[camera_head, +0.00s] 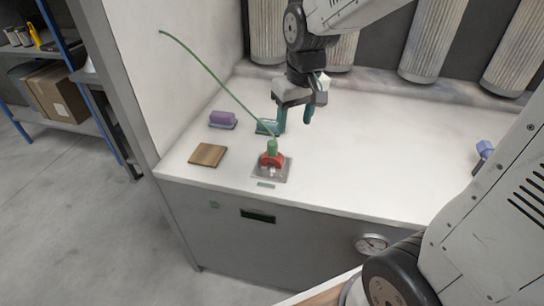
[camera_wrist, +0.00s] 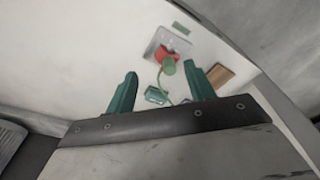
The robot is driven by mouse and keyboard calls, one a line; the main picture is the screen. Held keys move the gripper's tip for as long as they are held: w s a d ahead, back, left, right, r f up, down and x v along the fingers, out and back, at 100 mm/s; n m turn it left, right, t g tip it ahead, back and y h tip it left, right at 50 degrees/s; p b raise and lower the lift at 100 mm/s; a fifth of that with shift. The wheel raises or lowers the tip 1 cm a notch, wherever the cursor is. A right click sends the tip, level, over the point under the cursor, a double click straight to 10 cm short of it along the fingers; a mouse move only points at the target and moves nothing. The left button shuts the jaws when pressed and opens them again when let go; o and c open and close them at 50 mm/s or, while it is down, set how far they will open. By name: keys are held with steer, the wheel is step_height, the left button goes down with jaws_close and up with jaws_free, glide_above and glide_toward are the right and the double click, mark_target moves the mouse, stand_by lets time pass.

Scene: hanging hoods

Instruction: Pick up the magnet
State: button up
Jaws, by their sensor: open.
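A red piece with a green upright grip, which looks like the magnet (camera_head: 272,160), stands on a grey square plate (camera_head: 285,173) near the bench's front edge. My gripper (camera_head: 295,116) is open and empty, above the bench, behind and slightly right of the magnet. In the wrist view the magnet (camera_wrist: 168,53) shows beyond the gap between my green fingertips (camera_wrist: 161,71), apart from both. Its lower part is hard to make out.
A teal item (camera_head: 265,127) lies close to my gripper. A purple block (camera_head: 222,118) and a wooden board (camera_head: 208,155) lie to the left. A blue item (camera_head: 485,149) is far right. Hanging cylinders (camera_head: 431,40) line the back. The bench's middle right is clear.

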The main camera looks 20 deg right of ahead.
glide_above(272, 142)
steer(key=s+d, duration=0.1)
steer(key=s, duration=0.1)
step_height(272, 142, down, 6)
steer(key=shift+n, duration=0.3)
steer(key=f, duration=0.2)
steer(key=w+f, duration=0.1)
steer(key=f, duration=0.2)
steer(key=w+a+f, duration=0.1)
steer(key=f, duration=0.2)
steer(key=shift+f, duration=0.1)
jaws_close()
